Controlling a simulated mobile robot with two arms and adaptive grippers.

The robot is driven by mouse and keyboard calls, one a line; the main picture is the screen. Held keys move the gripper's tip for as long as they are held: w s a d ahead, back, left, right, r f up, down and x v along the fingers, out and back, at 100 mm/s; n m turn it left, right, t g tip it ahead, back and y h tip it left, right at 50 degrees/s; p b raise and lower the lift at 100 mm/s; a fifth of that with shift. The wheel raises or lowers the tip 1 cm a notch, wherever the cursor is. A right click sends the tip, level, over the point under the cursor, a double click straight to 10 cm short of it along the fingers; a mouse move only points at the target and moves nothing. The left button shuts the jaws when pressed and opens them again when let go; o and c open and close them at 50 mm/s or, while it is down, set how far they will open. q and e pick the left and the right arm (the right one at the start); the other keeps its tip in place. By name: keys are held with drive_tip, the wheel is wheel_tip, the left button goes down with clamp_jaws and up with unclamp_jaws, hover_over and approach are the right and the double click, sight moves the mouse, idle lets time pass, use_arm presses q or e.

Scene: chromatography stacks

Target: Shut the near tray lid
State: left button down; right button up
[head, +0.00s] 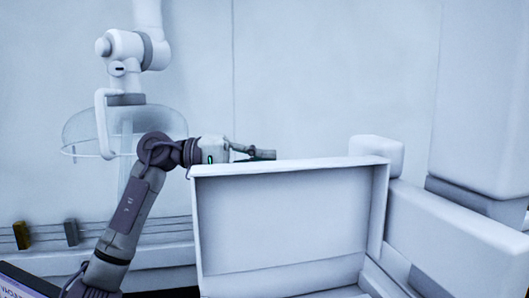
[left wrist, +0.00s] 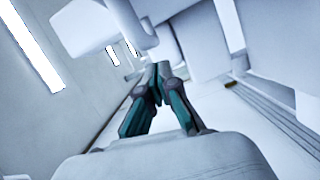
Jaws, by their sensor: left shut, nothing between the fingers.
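The near tray lid (head: 285,222) is a white panel standing raised in the head view, with its recessed inner face toward me. The white tray below it is mostly cut off by the bottom edge of the picture. My left gripper (head: 270,154) reaches in from the left, behind and just above the lid's top edge. Its fingers point right and are shut with nothing between them; part of the gripper is hidden by the lid. Its fingers (left wrist: 158,78) also show together in the left wrist view. I cannot tell whether they touch the lid. My right gripper is not in view.
A white instrument block (head: 455,240) stands right of the lid, with a taller unit (head: 480,95) behind it. A white jointed arm (head: 128,48) hangs over a clear bowl-like cover (head: 85,130) at the left. A low bench (head: 160,250) runs behind my left arm.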

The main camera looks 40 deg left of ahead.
use_arm(q)
drive_tip(key=shift+s+d, duration=0.45)
drive_tip(key=shift+s, duration=0.1)
drive_tip(key=shift+w, duration=0.1)
